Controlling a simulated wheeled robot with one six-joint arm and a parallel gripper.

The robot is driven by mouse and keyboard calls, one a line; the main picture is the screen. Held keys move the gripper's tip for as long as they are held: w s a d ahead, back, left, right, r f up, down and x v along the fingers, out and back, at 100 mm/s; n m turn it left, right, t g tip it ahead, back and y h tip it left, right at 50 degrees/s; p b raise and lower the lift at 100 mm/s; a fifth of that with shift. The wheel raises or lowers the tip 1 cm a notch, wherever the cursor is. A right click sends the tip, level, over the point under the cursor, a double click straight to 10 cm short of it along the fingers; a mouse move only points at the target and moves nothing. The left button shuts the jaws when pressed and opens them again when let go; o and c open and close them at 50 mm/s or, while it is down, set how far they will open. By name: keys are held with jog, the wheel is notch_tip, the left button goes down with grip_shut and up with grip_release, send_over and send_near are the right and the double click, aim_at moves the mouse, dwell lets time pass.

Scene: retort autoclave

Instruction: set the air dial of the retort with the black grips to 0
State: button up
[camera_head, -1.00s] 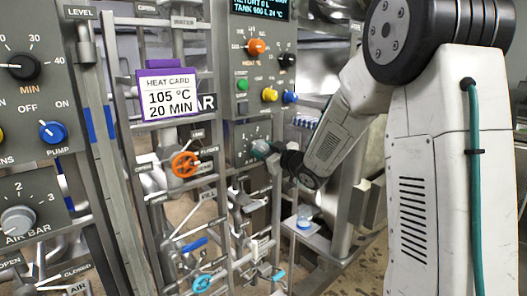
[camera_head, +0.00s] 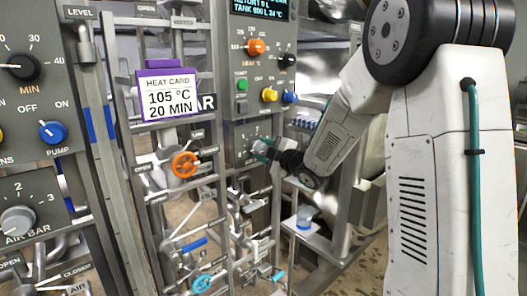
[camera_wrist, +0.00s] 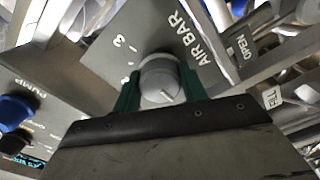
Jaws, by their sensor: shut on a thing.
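My gripper (camera_wrist: 160,88) has its green fingers shut on both sides of a grey round dial knob (camera_wrist: 158,74). The dial's plate (camera_wrist: 105,62) reads AIR BAR and shows a 3. A pale pointer mark on the knob points to the lower right in the wrist view. Its reading cannot be told, as the fingers hide part of the scale. In the head view my gripper (camera_head: 264,150) is at the lower panel (camera_head: 240,135) of the farther retort, and it hides the knob there. No black grips can be made out clearly.
The nearer retort has another grey air dial (camera_head: 18,221) at the left. An orange valve wheel (camera_head: 184,164), a blue valve wheel (camera_head: 201,284) and pipes stand left of and below my gripper. A purple-topped heat card (camera_head: 166,96) hangs at the rack.

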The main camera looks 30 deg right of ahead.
jog(key=shift+n, duration=1.1)
jog(key=o, duration=1)
jog(key=v, duration=0.8)
